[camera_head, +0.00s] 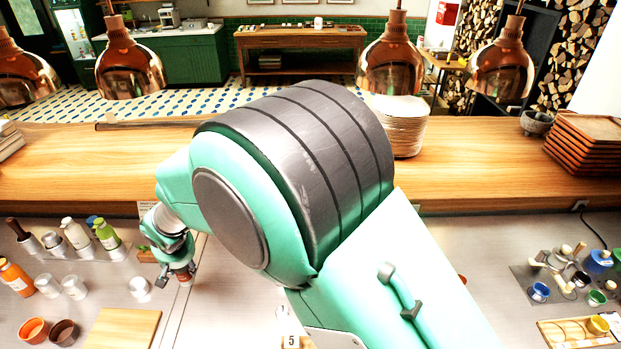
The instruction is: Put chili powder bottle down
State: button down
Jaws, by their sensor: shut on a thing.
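My gripper (176,278) hangs at the left of centre, low over the steel counter (225,300). It is shut on a small reddish-brown thing (184,273), apparently the chili powder bottle. Fingers hide most of this thing, so its label and its base cannot be made out. I cannot tell whether it touches the counter.
Several bottles and jars, one green-topped (106,234) and one orange (14,277), stand at the left. A cutting board (122,328) lies in front of my gripper. Orange and brown cups (34,330) are at lower left. A wooden ledge (90,165) runs behind. Copper lamps (128,70) hang above.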

jog(key=w+d+r+m+h+p, duration=0.1)
jog(key=w+d+r+m+p, duration=0.15)
jog(key=w+d, duration=0.9)
jog(key=w+d+r+m+h+p, duration=0.15)
jog(key=w+d+p, duration=0.25)
jog(key=w+d, duration=0.75)
jog(key=w+d+r+m+p, duration=0.1)
jog(key=w+d+p, duration=0.1)
jog(key=d, duration=1)
jog(key=w+d+r+m+h+p, duration=0.1)
jog(key=w+d+m, duration=0.1)
jog(key=d, duration=1)
jog(key=w+d+r+m+t+p, duration=0.1)
jog(key=w+d+r+m+p, duration=0.1)
jog(key=d, duration=1)
jog(key=shift+p, duration=0.35)
jog(key=shift+r, duration=0.15)
jog(key=w+f+p, duration=0.1)
jog(key=w+p, duration=0.2)
jog(key=w, duration=1.3)
jog(key=shift+f, duration=0.25)
jog(key=shift+f+p, duration=0.55)
jog(key=shift+f, duration=1.25)
